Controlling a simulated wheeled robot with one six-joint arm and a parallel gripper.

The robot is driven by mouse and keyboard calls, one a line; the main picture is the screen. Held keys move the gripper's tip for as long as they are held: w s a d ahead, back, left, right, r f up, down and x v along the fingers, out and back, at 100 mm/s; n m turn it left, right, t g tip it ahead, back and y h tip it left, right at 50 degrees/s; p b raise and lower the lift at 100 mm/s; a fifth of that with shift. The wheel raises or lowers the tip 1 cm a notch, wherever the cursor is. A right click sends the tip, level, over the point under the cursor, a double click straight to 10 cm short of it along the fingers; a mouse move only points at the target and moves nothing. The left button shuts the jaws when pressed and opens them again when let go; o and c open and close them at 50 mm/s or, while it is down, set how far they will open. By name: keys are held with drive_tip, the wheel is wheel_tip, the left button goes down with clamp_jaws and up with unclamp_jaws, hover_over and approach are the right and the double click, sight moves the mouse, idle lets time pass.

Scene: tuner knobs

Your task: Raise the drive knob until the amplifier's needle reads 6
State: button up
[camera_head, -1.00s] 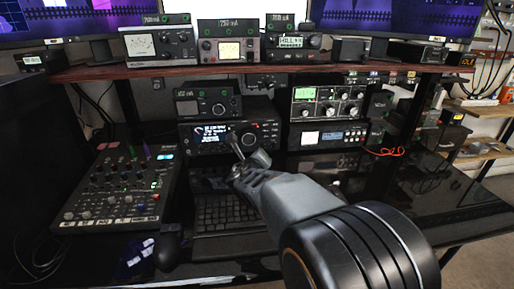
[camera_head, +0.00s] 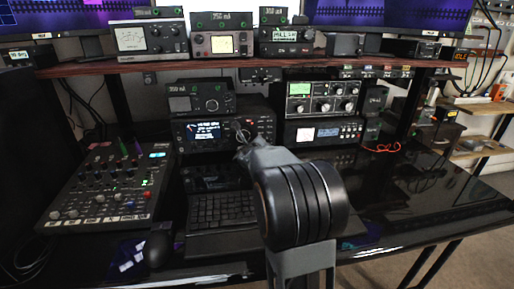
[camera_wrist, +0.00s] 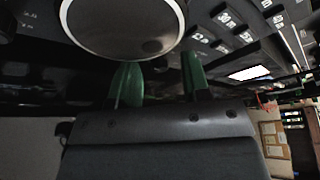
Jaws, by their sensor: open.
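The black transceiver (camera_head: 222,133) with a lit display sits on the desk below the shelf. My gripper (camera_head: 243,138) is in front of the transceiver's right half. In the wrist view a large round knob with a pale rim (camera_wrist: 122,25) fills the top. My gripper's two green fingertips (camera_wrist: 160,78) are apart just below it, with nothing seen between them. I cannot tell whether they touch it. A box with a white needle meter (camera_head: 131,38) stands on the shelf at left. The needle readings are too small to read, and I cannot tell which knob is the drive knob.
A box with a green meter and several knobs (camera_head: 322,95) stands right of the transceiver. A keyboard (camera_head: 220,210) lies below it, and a mixer (camera_head: 108,185) is at left. The wooden shelf (camera_head: 110,69) overhangs the equipment. The desk at right is mostly clear.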

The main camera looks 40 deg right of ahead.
clamp_jaws()
drive_tip(key=shift+d+f+m+y+b, duration=0.1)
drive_tip(key=shift+m+y+b, duration=0.45)
drive_tip(key=shift+m, duration=0.25)
drive_tip(key=shift+s+m+y+b, duration=0.1)
drive_tip(key=shift+m+y+b, duration=0.2)
drive_tip(key=shift+m+y, duration=0.45)
unclamp_jaws()
drive_tip(key=shift+r, duration=0.2)
